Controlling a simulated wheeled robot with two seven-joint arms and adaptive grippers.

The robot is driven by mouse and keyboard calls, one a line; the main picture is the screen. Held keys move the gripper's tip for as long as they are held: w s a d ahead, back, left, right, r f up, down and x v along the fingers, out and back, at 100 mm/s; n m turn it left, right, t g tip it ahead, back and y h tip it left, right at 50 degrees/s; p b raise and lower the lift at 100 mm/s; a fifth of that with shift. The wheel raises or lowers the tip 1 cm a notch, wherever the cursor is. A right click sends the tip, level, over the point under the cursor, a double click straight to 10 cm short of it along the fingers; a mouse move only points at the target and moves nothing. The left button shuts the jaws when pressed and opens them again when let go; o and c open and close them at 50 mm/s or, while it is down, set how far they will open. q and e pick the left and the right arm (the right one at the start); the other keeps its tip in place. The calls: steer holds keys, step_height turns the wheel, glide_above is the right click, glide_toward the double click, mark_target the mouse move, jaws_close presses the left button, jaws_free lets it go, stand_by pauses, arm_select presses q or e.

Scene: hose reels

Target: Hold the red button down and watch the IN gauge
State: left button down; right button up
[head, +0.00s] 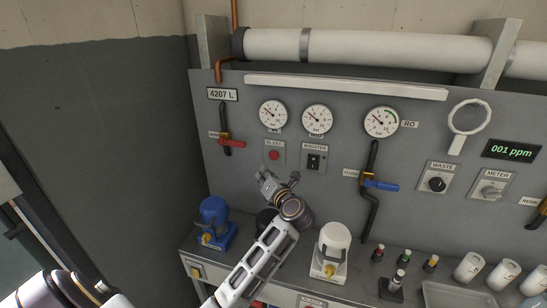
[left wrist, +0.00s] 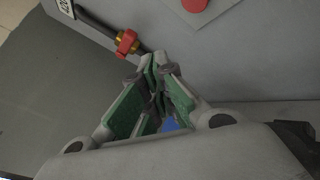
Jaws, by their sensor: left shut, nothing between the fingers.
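The round red button (head: 274,155) sits on a small plate on the grey panel. It also shows at the top edge of the left wrist view (left wrist: 195,5). Three dial gauges are above: a left one (head: 272,114), a middle one (head: 317,119) and a right one (head: 381,122) marked RO. The small labels under the left two are too blurred to tell which is IN. My left gripper (head: 267,181) is shut and empty, just below the button and apart from it. Its fingertips (left wrist: 155,62) point toward the panel. My right gripper is out of view.
A red-handled valve (head: 232,143) is left of the button; a booster switch (head: 314,160) is right of it. A blue-handled valve (head: 380,185) is further right. A blue pump (head: 214,219) and a white pump (head: 332,246) stand on the bench either side of my arm.

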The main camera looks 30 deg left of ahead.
mark_target(274, 156)
arm_select(q)
steer(key=shift+s+a+f+n+g, duration=0.15)
steer(key=shift+f+n+g, duration=0.25)
steer(key=shift+f+g, duration=0.25)
steer(key=shift+w, duration=0.25)
steer(key=shift+w+a+b, duration=0.35)
steer(key=shift+w, duration=1)
steer(key=shift+w+a+b, duration=0.3)
steer(key=shift+w+b, duration=0.05)
steer(key=shift+w, duration=1)
steer(key=shift+w+a+b, duration=0.35)
steer(key=shift+w, duration=1)
steer(key=shift+w+a, duration=0.2)
steer(key=shift+w, duration=0.75)
stand_by(2.1)
